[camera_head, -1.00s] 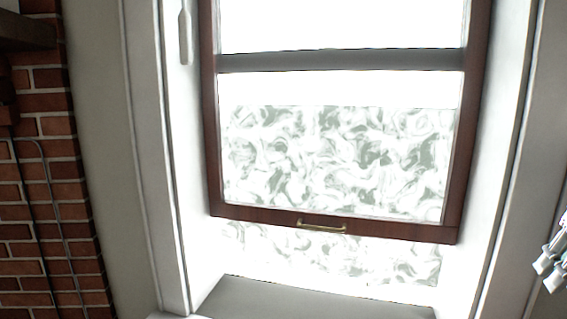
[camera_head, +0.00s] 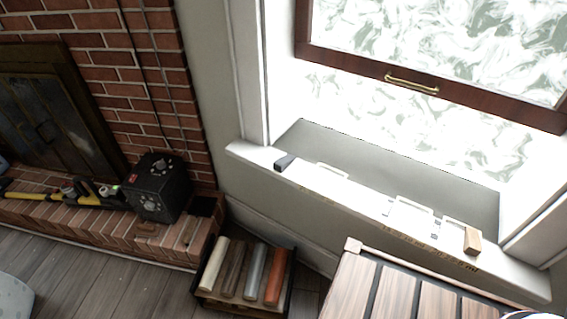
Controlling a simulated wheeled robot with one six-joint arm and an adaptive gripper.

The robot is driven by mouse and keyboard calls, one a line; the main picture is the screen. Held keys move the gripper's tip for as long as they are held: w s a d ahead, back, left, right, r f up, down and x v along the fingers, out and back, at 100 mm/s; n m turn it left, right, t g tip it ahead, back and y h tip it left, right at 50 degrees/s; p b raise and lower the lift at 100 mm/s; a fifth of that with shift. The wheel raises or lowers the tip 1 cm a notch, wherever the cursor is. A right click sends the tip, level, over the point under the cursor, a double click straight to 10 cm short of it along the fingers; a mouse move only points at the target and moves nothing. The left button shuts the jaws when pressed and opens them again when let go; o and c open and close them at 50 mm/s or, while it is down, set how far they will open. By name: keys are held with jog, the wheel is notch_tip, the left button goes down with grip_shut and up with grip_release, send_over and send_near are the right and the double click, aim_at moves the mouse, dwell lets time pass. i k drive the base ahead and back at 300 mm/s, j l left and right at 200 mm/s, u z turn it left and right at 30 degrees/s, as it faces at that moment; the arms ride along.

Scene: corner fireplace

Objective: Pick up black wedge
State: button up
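A small dark wedge-shaped block (camera_head: 285,162), which looks like the black wedge, lies on the left end of the white window sill (camera_head: 340,195). Nothing touches it from above. My gripper does not show in the current view. Only a sliver of something pale, too small to tell, shows at the bottom right edge.
A wooden block (camera_head: 472,240) and white frame-like pieces (camera_head: 412,213) are on the sill. A slatted wooden table (camera_head: 385,290) stands in front at right. A crate (camera_head: 240,303) of colored rolls is on the floor. A black box (camera_head: 157,187) sits on the brick hearth (camera_head: 115,230).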

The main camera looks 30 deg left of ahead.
aim_at(280, 165)
jog(key=u, duration=1.3)
